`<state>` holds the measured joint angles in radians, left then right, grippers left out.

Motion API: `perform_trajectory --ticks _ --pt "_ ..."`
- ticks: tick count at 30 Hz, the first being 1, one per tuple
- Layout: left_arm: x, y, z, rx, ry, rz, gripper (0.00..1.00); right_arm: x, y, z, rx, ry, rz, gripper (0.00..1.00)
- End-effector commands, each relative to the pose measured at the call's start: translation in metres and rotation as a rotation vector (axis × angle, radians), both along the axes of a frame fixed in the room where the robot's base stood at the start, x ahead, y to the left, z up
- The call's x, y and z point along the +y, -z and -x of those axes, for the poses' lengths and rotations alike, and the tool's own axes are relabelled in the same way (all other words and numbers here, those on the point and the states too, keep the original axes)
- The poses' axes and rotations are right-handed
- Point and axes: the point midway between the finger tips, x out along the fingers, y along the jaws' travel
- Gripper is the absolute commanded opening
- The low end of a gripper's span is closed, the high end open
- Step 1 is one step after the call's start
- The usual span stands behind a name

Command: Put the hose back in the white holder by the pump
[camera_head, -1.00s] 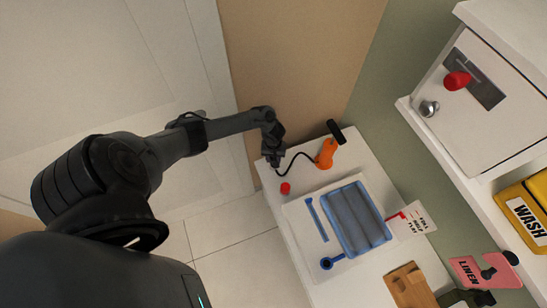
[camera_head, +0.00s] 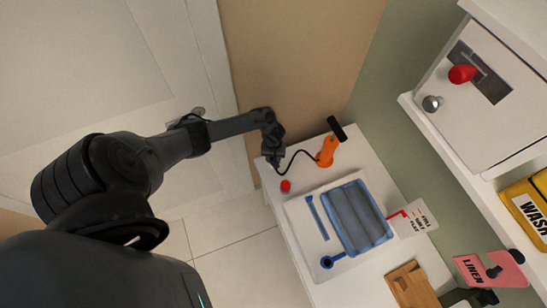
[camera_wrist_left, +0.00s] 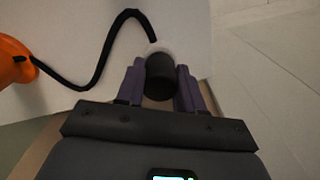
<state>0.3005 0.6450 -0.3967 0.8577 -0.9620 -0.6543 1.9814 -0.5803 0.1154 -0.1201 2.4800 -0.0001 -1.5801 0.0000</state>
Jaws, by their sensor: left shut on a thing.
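The orange pump (camera_head: 327,151) with a black handle stands at the far end of the white counter. A black hose (camera_head: 297,154) curves from it to my left gripper (camera_head: 275,162). In the left wrist view, my left gripper (camera_wrist_left: 160,85) is shut on the hose's thick black end (camera_wrist_left: 160,78), and the thin hose (camera_wrist_left: 101,55) runs to the orange pump (camera_wrist_left: 12,62). A pale round rim, perhaps the white holder (camera_wrist_left: 152,48), shows just beyond the hose end. I cannot tell whether the end is inside it. My right gripper is not in view.
A red cap (camera_head: 285,186) lies close to the gripper. A white tray (camera_head: 301,215) with a blue vacuum bag (camera_head: 355,220) lies further along the counter. A tan wall (camera_head: 290,60) rises behind the gripper. A wooden object (camera_head: 410,286) sits at the near end.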

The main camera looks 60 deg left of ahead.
Motion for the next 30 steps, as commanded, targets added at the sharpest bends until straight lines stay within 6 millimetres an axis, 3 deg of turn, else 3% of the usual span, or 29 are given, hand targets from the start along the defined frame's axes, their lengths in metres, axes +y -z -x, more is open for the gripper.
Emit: perform_trajectory --ticks 7,8,13,23,30 --pt "0.0 0.007 0.0 -0.001 0.0 0.001 0.0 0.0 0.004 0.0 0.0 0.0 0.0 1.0" --pt "0.0 0.005 0.0 -0.001 0.0 0.0 0.41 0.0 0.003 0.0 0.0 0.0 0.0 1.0" --pt "0.0 0.005 0.0 0.0 0.0 0.0 0.67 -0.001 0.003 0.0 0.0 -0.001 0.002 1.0" --pt "0.0 0.003 0.0 0.0 0.0 0.0 0.67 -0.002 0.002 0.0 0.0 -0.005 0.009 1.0" --pt "0.0 -0.024 0.0 -0.002 0.002 0.0 0.67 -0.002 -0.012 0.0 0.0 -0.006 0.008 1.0"
